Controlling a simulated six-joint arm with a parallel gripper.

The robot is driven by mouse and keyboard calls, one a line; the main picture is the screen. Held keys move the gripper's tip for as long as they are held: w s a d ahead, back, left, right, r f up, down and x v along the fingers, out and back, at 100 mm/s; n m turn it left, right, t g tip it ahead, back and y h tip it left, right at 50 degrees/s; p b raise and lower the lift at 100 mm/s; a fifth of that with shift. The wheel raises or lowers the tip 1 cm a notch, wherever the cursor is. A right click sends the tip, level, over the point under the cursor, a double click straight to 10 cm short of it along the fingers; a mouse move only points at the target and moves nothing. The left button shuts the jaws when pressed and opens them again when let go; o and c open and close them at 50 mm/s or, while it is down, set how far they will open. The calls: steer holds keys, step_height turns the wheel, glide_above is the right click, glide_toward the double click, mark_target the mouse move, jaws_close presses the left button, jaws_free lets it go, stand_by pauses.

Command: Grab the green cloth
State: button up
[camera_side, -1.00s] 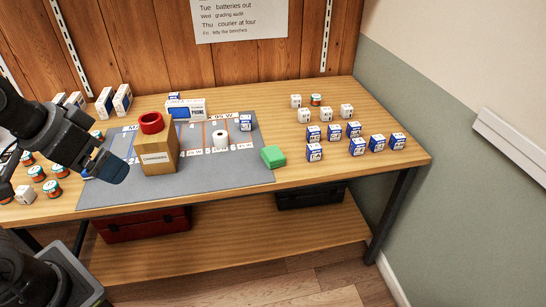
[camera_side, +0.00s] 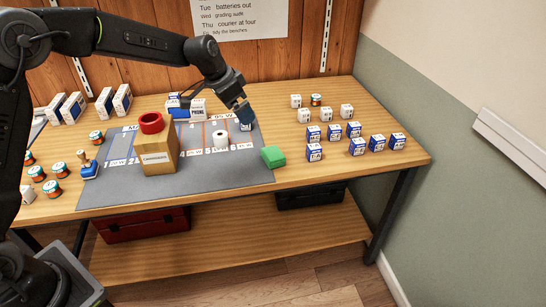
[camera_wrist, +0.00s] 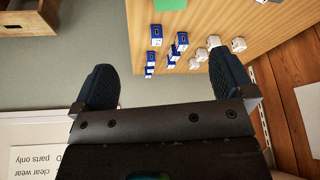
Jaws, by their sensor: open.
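The green cloth (camera_side: 273,156) lies as a small folded block at the right front corner of the grey mat (camera_side: 225,172). In the wrist view, a green patch that looks like the cloth (camera_wrist: 170,4) is cut off by the top edge. My gripper (camera_side: 244,113) is above the back right part of the mat, behind and left of the cloth and apart from it. In the wrist view, my gripper (camera_wrist: 164,82) has its two dark fingers wide apart with nothing between them at their tips.
A cardboard box (camera_side: 158,158) with a red ring (camera_side: 151,123) on top stands left of the cloth. A white roll (camera_side: 220,140) stands on the mat. Several blue-and-white boxes (camera_side: 357,147) stand to the right. The wood in front of the cloth is clear.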

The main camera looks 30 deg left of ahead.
steer(key=m, duration=0.1)
glide_toward(269, 154)
steer(key=x, duration=0.5)
steer(key=shift+a, duration=0.4)
steer(key=shift+d+x, duration=0.15)
steer(key=shift+x, duration=1.15)
steer(key=shift+d+x, duration=0.2)
steer(key=shift+x, duration=1.1)
steer(key=shift+c, duration=0.2)
steer(key=c, duration=0.7)
steer(key=shift+r, duration=0.1)
